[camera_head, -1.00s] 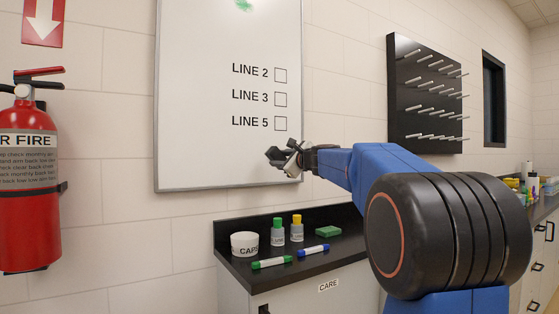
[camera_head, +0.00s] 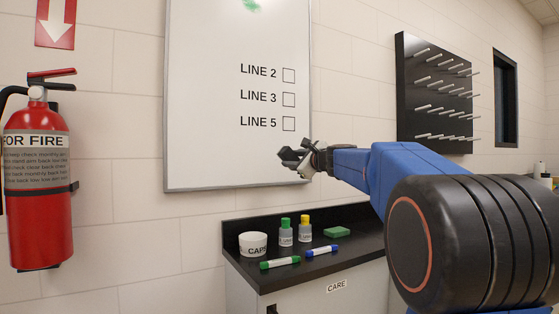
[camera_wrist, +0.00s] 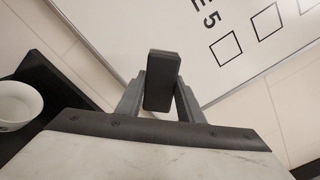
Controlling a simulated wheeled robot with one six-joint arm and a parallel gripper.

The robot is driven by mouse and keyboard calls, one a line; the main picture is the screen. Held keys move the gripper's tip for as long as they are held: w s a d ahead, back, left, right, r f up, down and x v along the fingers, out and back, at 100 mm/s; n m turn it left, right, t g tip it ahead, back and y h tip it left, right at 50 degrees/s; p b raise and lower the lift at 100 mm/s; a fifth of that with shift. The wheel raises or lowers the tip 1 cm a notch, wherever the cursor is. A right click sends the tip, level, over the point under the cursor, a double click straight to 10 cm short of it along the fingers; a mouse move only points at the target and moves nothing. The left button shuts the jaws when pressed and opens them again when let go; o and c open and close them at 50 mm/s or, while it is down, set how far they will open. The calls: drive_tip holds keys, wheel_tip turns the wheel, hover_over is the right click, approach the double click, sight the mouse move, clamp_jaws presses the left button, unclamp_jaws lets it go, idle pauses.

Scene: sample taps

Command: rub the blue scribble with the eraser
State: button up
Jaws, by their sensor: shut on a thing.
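My gripper (camera_head: 298,158) is shut on a dark block-shaped eraser (camera_wrist: 162,80), which stands upright between the two fingers in the wrist view. The gripper and eraser are in front of the lower right part of the whiteboard (camera_head: 205,140), below the LINE 5 box. I cannot tell whether the eraser touches the board. A green scribble (camera_head: 252,5) shows at the top edge of the head view. No blue scribble shows in either view.
A black counter (camera_head: 245,274) below the board holds a white CAPS cup (camera_head: 253,243), two small bottles, a green marker (camera_head: 280,263), a blue marker (camera_head: 322,250) and a green block (camera_head: 337,232). A fire extinguisher (camera_head: 38,210) hangs left; a peg rack (camera_head: 410,100) hangs right.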

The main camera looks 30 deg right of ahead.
sight(275, 158)
drive_tip(key=shift+w, duration=0.1)
drive_tip(key=shift+w+a, duration=0.1)
drive_tip(key=shift+w, duration=3.2)
drive_tip(key=shift+w, duration=1)
drive_tip(key=d, duration=0.4)
drive_tip(key=shift+w, duration=0.1)
drive_tip(key=shift+a, duration=2.05)
drive_tip(key=shift+c, duration=0.5)
